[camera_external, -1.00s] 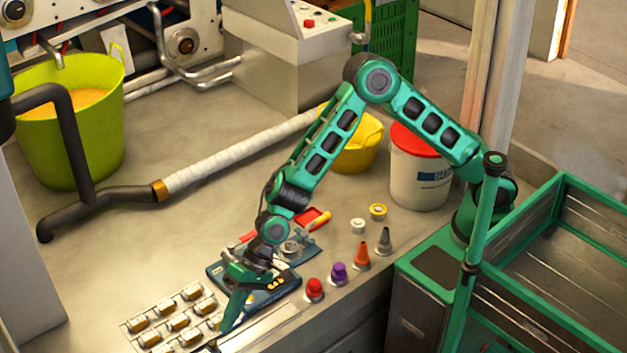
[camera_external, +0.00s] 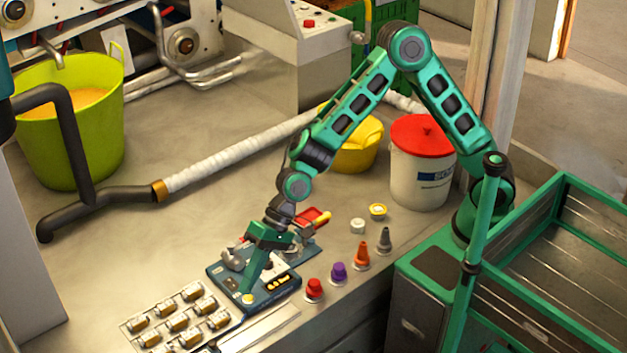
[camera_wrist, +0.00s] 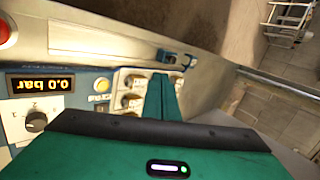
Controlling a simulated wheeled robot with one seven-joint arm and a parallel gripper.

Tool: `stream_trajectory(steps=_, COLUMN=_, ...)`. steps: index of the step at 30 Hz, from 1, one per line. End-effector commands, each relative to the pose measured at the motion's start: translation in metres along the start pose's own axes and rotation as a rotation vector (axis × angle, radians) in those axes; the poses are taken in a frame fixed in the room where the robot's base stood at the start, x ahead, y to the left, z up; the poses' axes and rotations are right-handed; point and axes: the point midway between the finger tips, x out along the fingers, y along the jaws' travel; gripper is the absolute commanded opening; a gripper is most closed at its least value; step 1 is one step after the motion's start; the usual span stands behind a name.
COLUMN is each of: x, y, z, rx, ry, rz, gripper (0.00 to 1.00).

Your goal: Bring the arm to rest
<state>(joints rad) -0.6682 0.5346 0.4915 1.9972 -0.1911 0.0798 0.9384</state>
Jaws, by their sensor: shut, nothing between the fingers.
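My gripper (camera_external: 249,290) is shut and empty. In the external view it points down over the dark blue panel (camera_external: 280,292) on the bench, near the panel's front left part. I cannot tell whether its tip touches the panel. In the wrist view the green fingers (camera_wrist: 162,98) lie together in the middle, with a row of small parts behind them. The panel also shows in the wrist view, with a gauge (camera_wrist: 40,83) reading 0.0 bar, a dark knob (camera_wrist: 37,121) and a yellow button (camera_wrist: 102,86).
A tray of small capped parts (camera_external: 178,322) lies left of the panel. Red (camera_external: 314,290), purple (camera_external: 338,273), orange (camera_external: 362,255) and grey (camera_external: 385,240) cones stand along the bench edge. A white bucket with a red lid (camera_external: 420,180) and a yellow tub (camera_external: 357,155) stand behind.

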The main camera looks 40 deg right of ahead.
Motion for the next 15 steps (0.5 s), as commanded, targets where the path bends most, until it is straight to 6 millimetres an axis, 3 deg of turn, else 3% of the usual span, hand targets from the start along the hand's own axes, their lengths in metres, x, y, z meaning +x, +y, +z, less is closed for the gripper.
stream_trajectory(steps=11, x=-0.002, y=0.002, z=-0.003, rx=-0.001, ry=0.006, rz=0.004, gripper=0.0)
stream_trajectory(steps=15, x=-0.026, y=0.022, z=-0.029, rx=-0.01, ry=0.052, rz=0.046, gripper=0.0)
